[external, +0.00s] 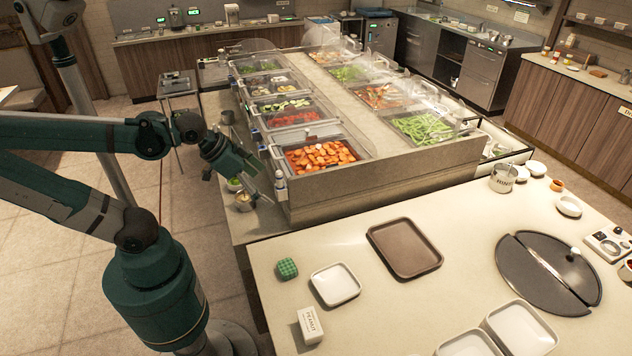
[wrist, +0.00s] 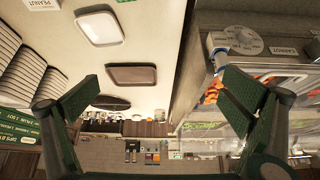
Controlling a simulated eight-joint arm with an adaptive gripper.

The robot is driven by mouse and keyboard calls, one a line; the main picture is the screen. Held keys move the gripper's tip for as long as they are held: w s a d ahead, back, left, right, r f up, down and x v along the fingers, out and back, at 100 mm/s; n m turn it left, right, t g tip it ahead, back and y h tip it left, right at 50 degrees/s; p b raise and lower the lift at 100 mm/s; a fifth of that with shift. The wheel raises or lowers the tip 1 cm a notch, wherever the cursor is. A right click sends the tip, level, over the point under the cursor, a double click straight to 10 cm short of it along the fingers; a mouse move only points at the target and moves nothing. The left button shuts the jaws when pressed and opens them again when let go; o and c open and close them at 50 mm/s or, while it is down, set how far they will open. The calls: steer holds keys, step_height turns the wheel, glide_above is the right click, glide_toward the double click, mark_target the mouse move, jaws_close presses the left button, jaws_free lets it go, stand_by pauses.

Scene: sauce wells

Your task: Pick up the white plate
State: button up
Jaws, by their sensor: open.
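The white plate (external: 335,284) is a shallow, rounded-square dish lying flat on the near counter, between a green checkered block and a brown tray. The wrist view shows a white plate (wrist: 100,27) at the top, also near a brown tray. My gripper (external: 250,172) is well behind and to the left of the plate, beside the left side of the food wells, apart from the plate. In the wrist view my gripper (wrist: 138,92) has its fingers spread wide, with nothing held between them.
The brown tray (external: 404,248) lies right of the plate. A green checkered block (external: 287,268) and a peanut box (external: 310,325) stand to its left. Two white trays (external: 520,328) lie at the front. The food wells (external: 320,155) with clear guards rise behind.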

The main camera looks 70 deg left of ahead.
steer(key=w, duration=0.1)
steer(key=m+g+h+b, duration=0.1)
steer(key=m+g+h, duration=0.4)
steer(key=m, duration=1.1)
glide_above(337, 287)
steer(key=a, duration=0.4)
step_height(337, 287, down, 23)
steer(key=g, duration=0.1)
steer(key=shift+s+a+r+y, duration=0.15)
steer(key=shift+s+a+y, duration=0.05)
steer(key=shift+s+y, duration=0.2)
steer(key=shift+b+x, duration=0.3)
steer(key=shift+x, duration=0.95)
steer(key=shift+b+x, duration=0.5)
steer(key=shift+x, duration=2.1)
